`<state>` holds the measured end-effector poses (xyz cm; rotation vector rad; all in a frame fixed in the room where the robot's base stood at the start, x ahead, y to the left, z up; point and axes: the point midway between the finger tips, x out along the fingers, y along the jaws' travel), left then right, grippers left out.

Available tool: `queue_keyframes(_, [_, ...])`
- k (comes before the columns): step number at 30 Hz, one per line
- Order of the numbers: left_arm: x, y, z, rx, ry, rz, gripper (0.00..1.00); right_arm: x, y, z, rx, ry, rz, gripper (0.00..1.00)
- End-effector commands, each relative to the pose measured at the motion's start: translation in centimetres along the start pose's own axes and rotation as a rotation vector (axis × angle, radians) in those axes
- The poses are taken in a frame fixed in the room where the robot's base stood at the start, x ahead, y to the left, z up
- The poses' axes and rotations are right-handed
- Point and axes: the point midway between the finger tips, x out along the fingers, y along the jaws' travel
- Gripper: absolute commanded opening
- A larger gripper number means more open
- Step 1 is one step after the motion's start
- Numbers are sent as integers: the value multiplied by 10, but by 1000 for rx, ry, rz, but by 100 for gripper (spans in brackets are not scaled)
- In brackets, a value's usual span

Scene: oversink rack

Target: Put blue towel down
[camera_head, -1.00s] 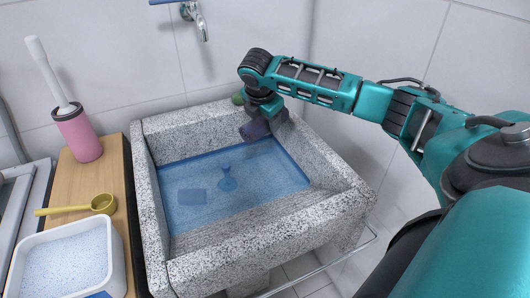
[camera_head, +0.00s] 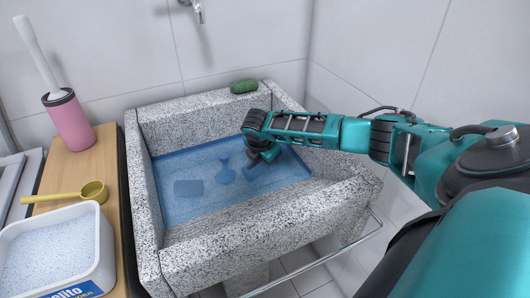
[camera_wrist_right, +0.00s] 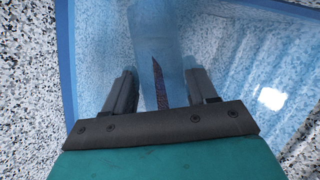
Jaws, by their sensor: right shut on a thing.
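My right gripper (camera_head: 264,156) reaches down into the right part of the granite sink (camera_head: 230,245), at the blue water. It is shut on the towel, which shows as a dark blue shape (camera_head: 254,170) below the fingers, tinted by the water. I cannot tell whether the towel touches the sink bottom. My left gripper is not in view.
A flat rectangle (camera_head: 188,188) and a rounded blue shape (camera_head: 225,173) show in the water left of my gripper. A green soap (camera_head: 243,86) lies on the back rim. A wooden board at left holds a pink brush holder (camera_head: 70,122), yellow scoop (camera_head: 92,191) and white powder tub (camera_head: 104,250).

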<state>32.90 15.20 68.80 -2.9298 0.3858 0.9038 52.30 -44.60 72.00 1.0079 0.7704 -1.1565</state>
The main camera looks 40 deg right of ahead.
Motion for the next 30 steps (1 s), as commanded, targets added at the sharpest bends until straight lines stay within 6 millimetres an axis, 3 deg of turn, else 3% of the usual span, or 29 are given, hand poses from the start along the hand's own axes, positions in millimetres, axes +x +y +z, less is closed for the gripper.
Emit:
queue_keyframes(7, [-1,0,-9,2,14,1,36,0,1,0,1,0,2,27])
queue_keyframes(22, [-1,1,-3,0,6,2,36,10,-2,-4,0,0,2,27])
queue_keyframes(23, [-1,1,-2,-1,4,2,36,10,-2,-4,0,1,2,60])
queue_keyframes(30, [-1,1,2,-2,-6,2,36,10,-2,-4,0,0,2,82])
